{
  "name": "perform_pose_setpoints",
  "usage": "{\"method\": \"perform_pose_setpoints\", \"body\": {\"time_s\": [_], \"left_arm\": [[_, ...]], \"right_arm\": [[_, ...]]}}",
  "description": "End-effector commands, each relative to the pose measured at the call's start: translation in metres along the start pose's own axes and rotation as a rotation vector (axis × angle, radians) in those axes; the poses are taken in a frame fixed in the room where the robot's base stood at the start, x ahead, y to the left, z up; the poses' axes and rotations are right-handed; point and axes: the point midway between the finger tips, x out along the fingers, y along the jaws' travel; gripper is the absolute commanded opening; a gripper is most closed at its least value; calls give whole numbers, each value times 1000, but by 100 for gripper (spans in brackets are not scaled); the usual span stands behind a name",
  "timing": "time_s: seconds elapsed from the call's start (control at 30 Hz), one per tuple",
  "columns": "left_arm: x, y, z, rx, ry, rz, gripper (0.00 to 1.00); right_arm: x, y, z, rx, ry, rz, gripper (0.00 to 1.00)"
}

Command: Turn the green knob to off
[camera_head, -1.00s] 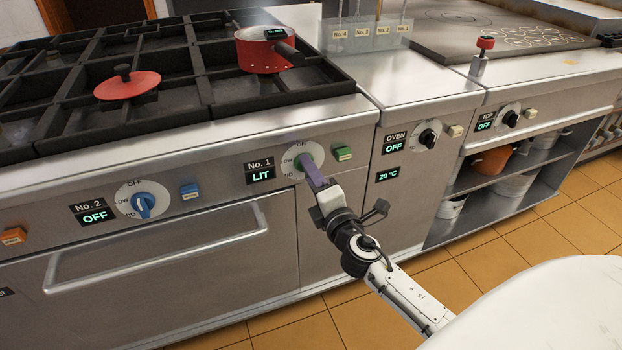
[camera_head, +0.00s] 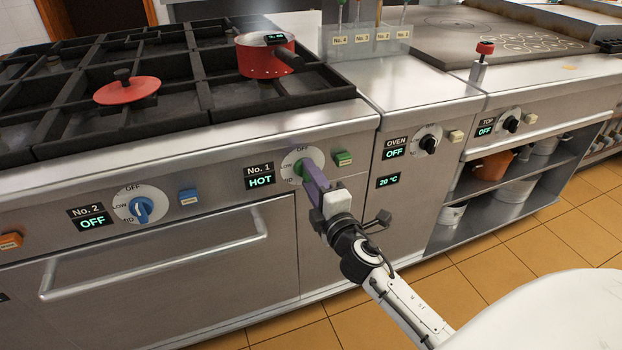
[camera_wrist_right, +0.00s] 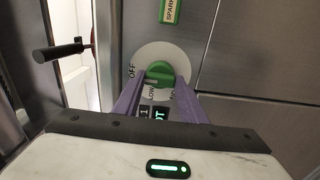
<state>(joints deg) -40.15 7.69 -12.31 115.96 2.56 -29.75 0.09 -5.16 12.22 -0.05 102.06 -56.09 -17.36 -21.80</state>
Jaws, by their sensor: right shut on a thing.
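The green knob (camera_head: 300,168) sits on a white dial under burner No. 1, and it also shows in the right wrist view (camera_wrist_right: 160,74). The dial is marked OFF and LOW, with another mark partly hidden. My right gripper (camera_head: 309,175) has purple fingers on both sides of the knob and is shut on it; in the wrist view the fingers (camera_wrist_right: 161,92) flank it. They hide part of the dial in the head view. The No. 1 display (camera_head: 260,181) reads HOT. My left gripper is not in view.
A green spark button (camera_head: 343,158) is close right of the dial. A blue knob (camera_head: 141,209) with display OFF and a blue button (camera_head: 188,196) are left. An oven handle bar (camera_head: 150,268) sticks out below. A red pot (camera_head: 264,62) stands on the grate.

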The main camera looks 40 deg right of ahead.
Motion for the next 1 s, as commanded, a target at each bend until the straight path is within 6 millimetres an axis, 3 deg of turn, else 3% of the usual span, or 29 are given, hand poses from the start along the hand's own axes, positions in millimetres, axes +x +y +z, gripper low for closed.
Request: {"method": "perform_pose_setpoints", "body": {"time_s": [0.03, 0.13, 0.47, 0.57, 1.0], "left_arm": [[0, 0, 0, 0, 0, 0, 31], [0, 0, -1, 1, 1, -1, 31], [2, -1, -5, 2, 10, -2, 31], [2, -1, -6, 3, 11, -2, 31], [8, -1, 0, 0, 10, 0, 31]], "right_arm": [[0, 0, 0, 6, 0, -1, 41], [0, 0, 0, 5, 0, -1, 56], [-3, -1, 0, 2, 0, -1, 56], [-13, -2, -1, 3, 0, -3, 56], [-91, -2, 0, 5, -1, -3, 56]]}}
